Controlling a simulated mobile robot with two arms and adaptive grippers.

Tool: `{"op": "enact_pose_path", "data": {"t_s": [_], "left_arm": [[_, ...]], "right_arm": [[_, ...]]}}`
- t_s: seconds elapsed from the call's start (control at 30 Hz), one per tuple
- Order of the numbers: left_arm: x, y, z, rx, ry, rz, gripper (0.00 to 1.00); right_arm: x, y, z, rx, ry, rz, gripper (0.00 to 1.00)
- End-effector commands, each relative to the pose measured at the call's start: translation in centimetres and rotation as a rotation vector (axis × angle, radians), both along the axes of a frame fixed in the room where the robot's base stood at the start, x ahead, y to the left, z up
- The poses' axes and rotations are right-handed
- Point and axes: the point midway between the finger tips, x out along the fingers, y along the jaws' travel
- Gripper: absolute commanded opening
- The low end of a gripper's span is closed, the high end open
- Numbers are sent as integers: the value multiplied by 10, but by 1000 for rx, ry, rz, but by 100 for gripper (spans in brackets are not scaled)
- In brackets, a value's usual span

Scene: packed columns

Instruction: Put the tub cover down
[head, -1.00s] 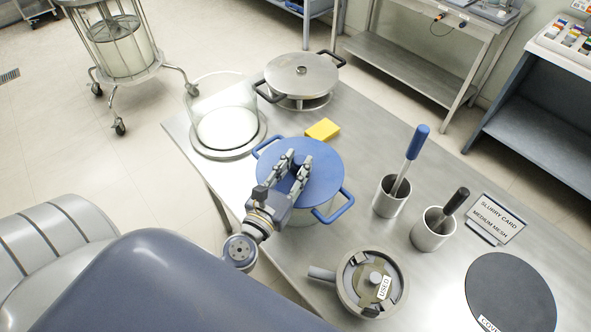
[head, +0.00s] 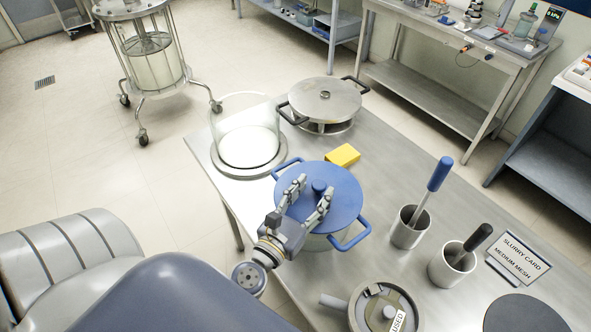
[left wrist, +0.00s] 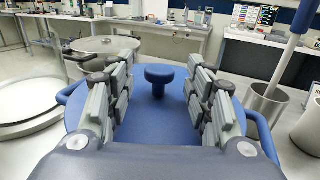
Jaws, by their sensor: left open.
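The blue tub cover (head: 345,205), a round lid with a centre knob (head: 319,187), lies on the pale tub (head: 318,243) with blue side handles. My left gripper (head: 314,191) is open over the cover. Its two fingers stand apart on either side of the knob. In the left wrist view the knob (left wrist: 159,80) stands free between the spread fingers, with a gap on each side. A dark round mat (head: 525,315) is cut off at the bottom right. My right gripper is not in view.
A yellow block (head: 343,155), a steel lidded pan (head: 327,101) and a glass vessel (head: 247,140) stand behind the tub. Two steel cups with tools (head: 408,228) (head: 452,266), a card (head: 519,258) and a grey pot marked USED (head: 384,310) stand right and in front.

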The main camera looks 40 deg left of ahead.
Motion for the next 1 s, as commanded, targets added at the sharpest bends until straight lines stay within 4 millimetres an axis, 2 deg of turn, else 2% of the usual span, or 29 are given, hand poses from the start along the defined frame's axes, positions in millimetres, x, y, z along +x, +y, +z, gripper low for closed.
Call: {"op": "enact_pose_path", "data": {"t_s": [0.03,0.3,0.5,0.7,1.0], "left_arm": [[-9,-1,-6,1,3,-1,48],[-60,-3,-8,2,4,-2,48],[-89,-5,-6,2,3,-3,48],[-104,-5,-3,1,1,-1,48],[-107,-5,0,0,0,0,48]], "right_arm": [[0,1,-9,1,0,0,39],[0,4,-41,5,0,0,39],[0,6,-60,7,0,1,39],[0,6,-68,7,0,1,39],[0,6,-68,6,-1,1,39]]}}
